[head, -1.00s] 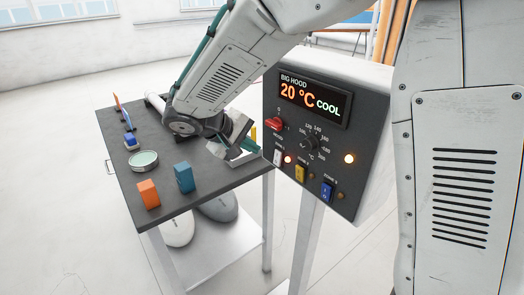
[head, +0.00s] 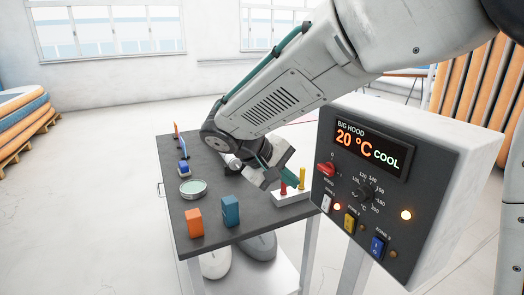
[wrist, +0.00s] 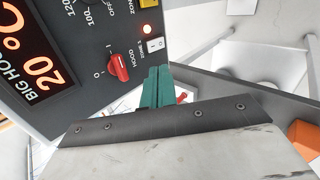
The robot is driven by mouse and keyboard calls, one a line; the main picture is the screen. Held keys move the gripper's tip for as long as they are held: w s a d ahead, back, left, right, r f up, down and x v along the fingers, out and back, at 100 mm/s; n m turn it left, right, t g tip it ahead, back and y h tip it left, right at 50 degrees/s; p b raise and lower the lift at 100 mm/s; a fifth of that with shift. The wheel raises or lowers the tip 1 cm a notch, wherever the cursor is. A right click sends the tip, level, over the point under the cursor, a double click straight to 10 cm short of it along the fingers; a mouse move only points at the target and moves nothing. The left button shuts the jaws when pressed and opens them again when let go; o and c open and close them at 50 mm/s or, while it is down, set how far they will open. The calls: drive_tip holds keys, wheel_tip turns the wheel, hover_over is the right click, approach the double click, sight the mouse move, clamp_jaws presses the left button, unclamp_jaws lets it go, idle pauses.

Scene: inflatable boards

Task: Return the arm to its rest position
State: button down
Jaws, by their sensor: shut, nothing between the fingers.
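My arm reaches from the upper right over the dark table (head: 262,222), bent at the elbow. My gripper (head: 291,180) is at the table's right side, just left of the control box (head: 328,150). Its green fingers are shut and empty. In the wrist view the closed fingers (wrist: 157,88) show beside the box's panel, close to the red knob (wrist: 118,67) and a white switch. I cannot tell if they touch anything. The arm hides part of the table's far side.
The box's display (head: 372,150) reads 20 °C COOL. On the table are an orange block (head: 194,224), a blue block (head: 230,211), a round tin (head: 193,189) and a white holder (head: 291,198) with red and yellow pieces. Stacked boards (head: 22,115) stand far left.

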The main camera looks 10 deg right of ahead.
drive_tip(key=s+d+m+y, duration=0.1)
drive_tip(key=s+d, duration=0.3)
drive_tip(key=s, duration=0.5)
drive_tip(key=s+d+m+y, duration=0.2)
drive_tip(key=s+d+y, duration=0.2)
drive_tip(key=s, duration=0.4)
drive_tip(key=s+d+m+g+y, duration=0.1)
drive_tip(key=s+d+y, duration=0.2)
drive_tip(key=s, duration=0.6)
drive_tip(key=d+r, duration=0.1)
drive_tip(key=d, duration=0.1)
drive_tip(key=shift+s+d+m, duration=0.3)
drive_tip(key=shift+d+m, duration=0.05)
drive_tip(key=shift+m, duration=0.05)
drive_tip(key=shift+w, duration=0.1)
